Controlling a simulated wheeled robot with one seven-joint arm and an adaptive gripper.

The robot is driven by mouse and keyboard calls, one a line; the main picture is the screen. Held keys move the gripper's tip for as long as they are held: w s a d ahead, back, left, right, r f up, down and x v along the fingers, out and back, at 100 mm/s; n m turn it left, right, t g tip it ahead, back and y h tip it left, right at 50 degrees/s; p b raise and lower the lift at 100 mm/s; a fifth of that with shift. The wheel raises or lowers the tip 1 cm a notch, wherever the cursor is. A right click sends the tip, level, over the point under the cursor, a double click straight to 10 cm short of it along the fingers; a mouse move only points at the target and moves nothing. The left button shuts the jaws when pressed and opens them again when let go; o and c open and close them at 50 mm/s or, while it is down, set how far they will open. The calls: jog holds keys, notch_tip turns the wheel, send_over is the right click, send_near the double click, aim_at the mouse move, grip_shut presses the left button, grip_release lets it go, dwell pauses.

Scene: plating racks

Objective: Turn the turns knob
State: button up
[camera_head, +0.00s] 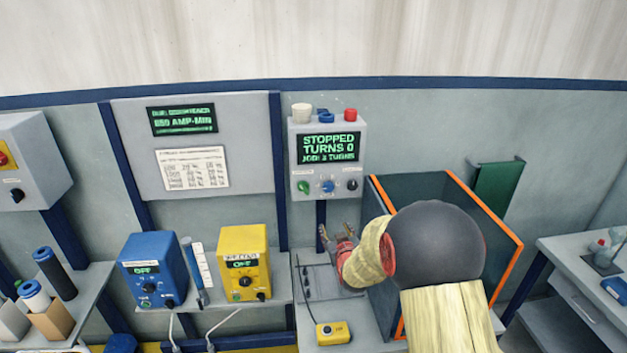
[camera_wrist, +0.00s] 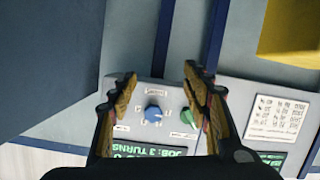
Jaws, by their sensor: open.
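A grey control box (camera_head: 325,212) on the wall has a screen (camera_head: 328,148) reading "STOPPED", "TURNS 0" and "JOB: 3 TURNS". Below the screen are a green knob (camera_head: 304,187), a blue knob (camera_head: 328,186) and a black knob (camera_head: 352,184). Their labels are too small to read, so I cannot tell which is the turns knob. My gripper (camera_head: 338,232) is below the box, open and empty. In the wrist view the box appears inverted. The blue knob (camera_wrist: 152,113) shows between my open fingers (camera_wrist: 158,76); the green knob (camera_wrist: 188,118) is beside the right finger. The black knob is hidden there.
White, blue and red buttons (camera_head: 326,115) sit on top of the box. An orange-edged tank (camera_head: 505,228) stands to the right, partly behind my arm. Blue (camera_head: 150,250) and yellow (camera_head: 236,236) units stand on the left shelf. A yellow pendant (camera_head: 333,333) lies below.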

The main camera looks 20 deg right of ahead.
aim_at(328, 188)
notch_tip(328, 188, up, 9)
jog(key=w+t+h, duration=0.1)
jog(key=w+t, duration=0.1)
jog(key=t, duration=0.1)
jog(key=shift+n, duration=0.3)
jog(key=shift+x, duration=4)
jog(key=shift+f, duration=0.15)
jog(key=shift+c, duration=1.1)
jog(key=c, duration=0.9)
jog(key=shift+c, duration=0.2)
